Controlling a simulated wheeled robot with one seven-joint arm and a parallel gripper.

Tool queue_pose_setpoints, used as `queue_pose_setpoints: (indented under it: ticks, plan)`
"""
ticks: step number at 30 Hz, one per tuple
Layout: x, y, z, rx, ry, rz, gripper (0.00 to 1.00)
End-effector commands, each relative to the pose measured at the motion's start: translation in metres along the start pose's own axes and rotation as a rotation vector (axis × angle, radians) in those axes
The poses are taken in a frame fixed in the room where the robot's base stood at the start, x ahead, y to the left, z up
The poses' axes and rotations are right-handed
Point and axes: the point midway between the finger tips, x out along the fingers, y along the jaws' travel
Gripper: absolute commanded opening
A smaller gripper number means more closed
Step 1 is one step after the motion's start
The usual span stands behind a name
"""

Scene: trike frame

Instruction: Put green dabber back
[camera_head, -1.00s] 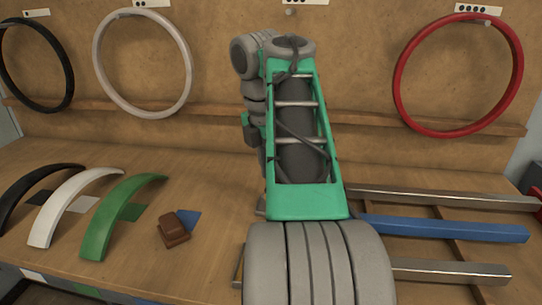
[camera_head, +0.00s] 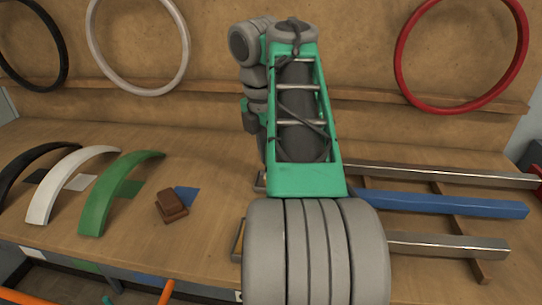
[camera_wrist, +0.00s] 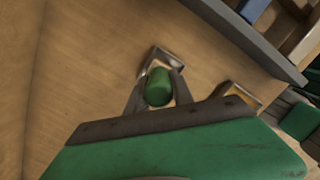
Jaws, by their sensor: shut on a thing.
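The green dabber (camera_wrist: 158,88) shows in the wrist view as a rounded green body between the two fingers of my gripper (camera_wrist: 161,80). My gripper is shut on it. A small square metal holder (camera_wrist: 163,56) lies just beyond the fingertips on the bench, with the dabber overlapping its near side in the picture. I cannot tell whether the dabber is inside it or above it. A second metal holder (camera_wrist: 240,95) stands to the right. In the head view my arm hides the gripper and dabber; part of a metal holder (camera_head: 237,240) shows beside my arm.
Black, white and green fenders (camera_head: 110,200) stand at the left of the wooden bench (camera_head: 150,245). A brown block (camera_head: 171,206) lies beside them. A blue bar (camera_head: 440,204) and metal bars lie right. Wheel rims hang behind, including a red one (camera_head: 402,60).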

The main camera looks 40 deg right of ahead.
Motion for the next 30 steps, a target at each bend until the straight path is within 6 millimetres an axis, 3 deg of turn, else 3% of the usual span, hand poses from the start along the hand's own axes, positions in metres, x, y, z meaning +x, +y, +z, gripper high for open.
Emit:
queue_pose_setpoints:
  ticks: [7, 8, 16, 25, 30]
  plan:
    - [0.006, 0.0, -0.001, 0.0, 0.0, 0.0, 0.0]
    - [0.005, 0.0, -0.001, 0.0, 0.0, 0.0, 0.3]
    - [0.005, 0.0, -0.001, 0.0, 0.0, 0.0, 0.52]
    - [0.001, 0.0, 0.0, 0.0, 0.0, 0.0, 0.54]
    - [-0.032, 0.001, 0.0, -0.001, 0.0, 0.002, 0.54]
